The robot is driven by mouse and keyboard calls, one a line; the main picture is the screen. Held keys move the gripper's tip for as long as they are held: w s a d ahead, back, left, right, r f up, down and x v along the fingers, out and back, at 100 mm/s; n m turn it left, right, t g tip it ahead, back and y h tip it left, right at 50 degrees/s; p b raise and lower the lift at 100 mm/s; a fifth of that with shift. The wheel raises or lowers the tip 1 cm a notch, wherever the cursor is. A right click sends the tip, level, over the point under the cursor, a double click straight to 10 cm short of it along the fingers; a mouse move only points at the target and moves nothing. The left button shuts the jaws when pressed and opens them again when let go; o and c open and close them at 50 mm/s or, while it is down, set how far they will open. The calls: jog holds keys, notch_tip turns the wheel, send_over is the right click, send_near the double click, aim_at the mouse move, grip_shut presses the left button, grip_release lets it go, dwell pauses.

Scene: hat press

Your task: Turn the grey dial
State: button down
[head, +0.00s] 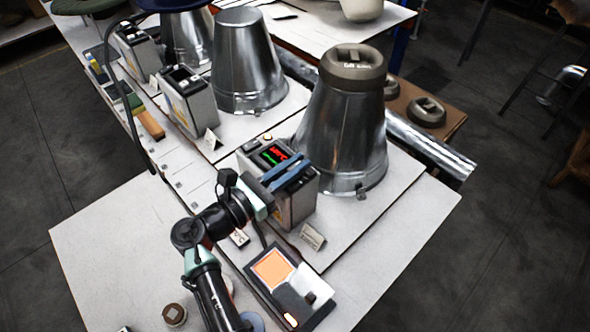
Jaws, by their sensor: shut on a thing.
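The nearest control box (297,207) is a light grey case beside a metal cone, with a dark top panel. A lit display (272,154) with red digits and a green mark shows on that panel. My gripper (291,173) reaches in from the lower left, its two blue-grey fingers over the right part of the panel. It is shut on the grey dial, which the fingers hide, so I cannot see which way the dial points.
A large metal cone (341,140) with a brown-grey cap (353,67) stands right behind the box. Similar boxes (188,100) and cones (246,65) stand farther back. A device with an orange screen (272,269) lies in front. The white table (110,240) is bare at left.

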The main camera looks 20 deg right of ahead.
jog(key=shift+s+f+m+g+h+b, duration=0.1)
jog(key=shift+f+m+g+h+b, duration=0.15)
jog(key=shift+m+g+b, duration=0.55)
jog(key=shift+f+m+g+h+b, duration=0.15)
jog(key=shift+f+m+g+b, duration=0.25)
jog(key=shift+g, duration=0.6)
jog(key=shift+s+r+g, duration=0.1)
jog(key=shift+g, duration=0.2)
jog(key=c, duration=0.9)
grip_release()
jog(key=shift+r, duration=0.1)
jog(key=shift+a, duration=0.1)
jog(key=shift+a+b, duration=0.25)
jog(key=shift+b, duration=0.05)
jog(key=a+b, duration=0.1)
jog(key=a, duration=1.1)
jog(key=shift+s+r+b, duration=0.2)
jog(key=shift+s+b, duration=0.1)
jog(key=shift+s, duration=0.15)
